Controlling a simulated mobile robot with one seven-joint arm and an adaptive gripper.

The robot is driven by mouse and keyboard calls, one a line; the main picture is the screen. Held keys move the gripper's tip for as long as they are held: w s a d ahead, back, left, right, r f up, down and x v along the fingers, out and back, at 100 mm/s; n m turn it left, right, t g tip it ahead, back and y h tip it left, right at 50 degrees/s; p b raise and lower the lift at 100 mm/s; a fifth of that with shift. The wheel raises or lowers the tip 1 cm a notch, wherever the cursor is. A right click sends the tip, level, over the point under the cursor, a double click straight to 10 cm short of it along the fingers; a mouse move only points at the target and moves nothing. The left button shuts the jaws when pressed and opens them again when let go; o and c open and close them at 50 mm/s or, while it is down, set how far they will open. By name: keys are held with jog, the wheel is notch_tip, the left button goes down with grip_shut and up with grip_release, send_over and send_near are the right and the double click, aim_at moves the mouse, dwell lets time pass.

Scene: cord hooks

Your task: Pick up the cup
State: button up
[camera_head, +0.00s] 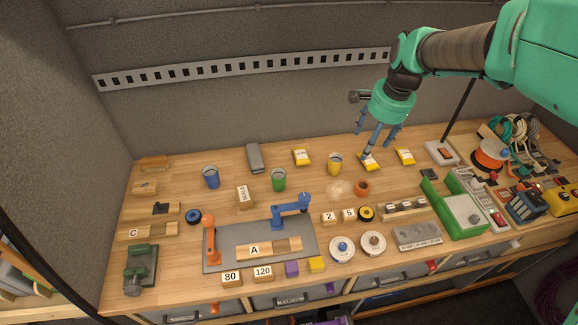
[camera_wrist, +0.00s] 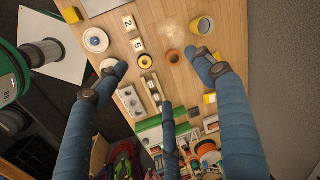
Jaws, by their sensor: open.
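Three cups stand upright on the wooden workbench: a blue cup (camera_head: 211,177) at the left, a green cup (camera_head: 279,180) in the middle and a yellow cup (camera_head: 334,165) to the right. Which one the task means I cannot tell. The yellow cup also shows at the top of the wrist view (camera_wrist: 203,25), beyond one fingertip. My gripper (camera_head: 375,143) is open and empty above the back of the bench, to the right of the yellow cup. In the wrist view its fingers (camera_wrist: 163,75) are spread wide with nothing between them held.
A small terracotta pot (camera_head: 361,188) is near the yellow cup. A grey mat (camera_head: 222,262) with orange and blue arm models lies in front. A green box (camera_head: 462,216) and coiled cables (camera_head: 515,132) crowd the right.

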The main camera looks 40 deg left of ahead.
jog(key=s+a+f+g+p, duration=0.1)
jog(key=a+f+p, duration=0.2)
jog(key=a, duration=0.6)
jog(key=s+a+f+m+p, duration=0.1)
jog(key=a+f+p, duration=0.1)
jog(key=a+f, duration=0.6)
jog(key=s+a+f+m+g+p, duration=0.1)
jog(key=a+f, duration=0.4)
jog(key=a, duration=0.6)
jog(key=s+p, duration=0.1)
jog(key=p, duration=0.1)
jog(key=shift+f+g+h+p, duration=0.2)
jog(key=shift+g+h+p, duration=0.1)
jog(key=shift+h+p, duration=0.1)
jog(key=shift+s, duration=0.15)
send_over(279, 177)
jog(key=s+d, duration=0.2)
notch_tip(279, 177, down, 8)
jog(key=shift+w+a+f+m+p, duration=0.2)
jog(key=shift+a+m+p, duration=0.1)
jog(key=shift+p, duration=0.1)
jog(key=shift+f, duration=0.15)
jog(key=shift+s+f+p, duration=0.2)
jog(key=shift+f+p, duration=0.4)
jog(key=shift+f, duration=1.85)
